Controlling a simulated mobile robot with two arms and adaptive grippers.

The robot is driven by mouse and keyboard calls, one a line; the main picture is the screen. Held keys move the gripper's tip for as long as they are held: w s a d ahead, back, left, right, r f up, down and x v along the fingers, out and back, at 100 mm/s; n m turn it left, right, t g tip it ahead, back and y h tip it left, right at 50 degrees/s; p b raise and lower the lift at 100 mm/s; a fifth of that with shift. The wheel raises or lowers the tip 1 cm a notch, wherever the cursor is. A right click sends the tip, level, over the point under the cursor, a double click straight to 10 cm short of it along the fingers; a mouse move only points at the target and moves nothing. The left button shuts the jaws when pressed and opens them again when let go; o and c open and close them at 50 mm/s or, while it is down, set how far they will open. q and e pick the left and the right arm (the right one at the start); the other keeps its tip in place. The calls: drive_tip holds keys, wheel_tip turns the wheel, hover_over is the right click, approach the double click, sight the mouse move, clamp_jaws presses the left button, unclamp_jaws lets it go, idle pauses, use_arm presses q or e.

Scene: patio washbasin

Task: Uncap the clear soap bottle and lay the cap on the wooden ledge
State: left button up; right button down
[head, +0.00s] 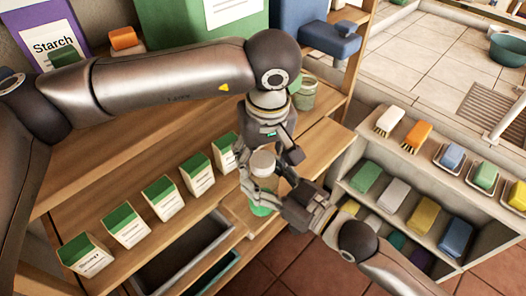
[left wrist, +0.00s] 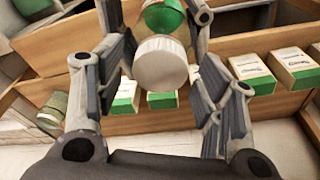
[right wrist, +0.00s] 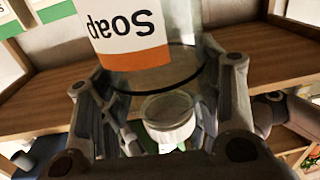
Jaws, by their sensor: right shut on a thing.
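The clear soap bottle (head: 261,186) stands upright in the head view, with a pale cap (head: 263,163) on top and green at its base. My right gripper (head: 285,203) is shut on the bottle from the right side. Its "Soap" label shows upside down in the right wrist view (right wrist: 130,35), with the cap end (right wrist: 168,118) below. My left gripper (head: 270,158) points down over the bottle. In the left wrist view the white cap (left wrist: 160,62) lies between its spread fingers, with a gap on the left. The wooden ledge (head: 330,142) is right of the bottle.
A row of green-and-white boxes (head: 165,197) stands on the shelf to the left. A jar (head: 306,95) stands behind the grippers. A rack with coloured soap bars (head: 410,205) and brushes is at the right. Bare ledge shows between the jar and the right gripper.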

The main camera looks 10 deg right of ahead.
use_arm(q)
drive_tip(key=shift+a, duration=0.1)
drive_tip(key=c, duration=0.9)
drive_tip(key=o, duration=1.1)
wheel_tip(320, 180, up, 4)
drive_tip(key=shift+f, duration=0.1)
drive_tip(key=shift+o, duration=0.4)
drive_tip(key=shift+r, duration=0.35)
drive_tip(key=r, duration=0.2)
drive_tip(key=s+r, duration=0.1)
drive_tip(key=r, duration=0.3)
drive_tip(key=shift+s+d+r, duration=0.15)
drive_tip(key=shift+d, duration=0.1)
drive_tip(key=f, duration=0.3)
drive_tip(key=w+f, duration=0.1)
drive_tip(key=f, duration=0.6)
drive_tip(key=shift+w+a+f, duration=0.15)
drive_tip(key=shift+a+f, duration=0.1)
drive_tip(key=shift+f, duration=0.15)
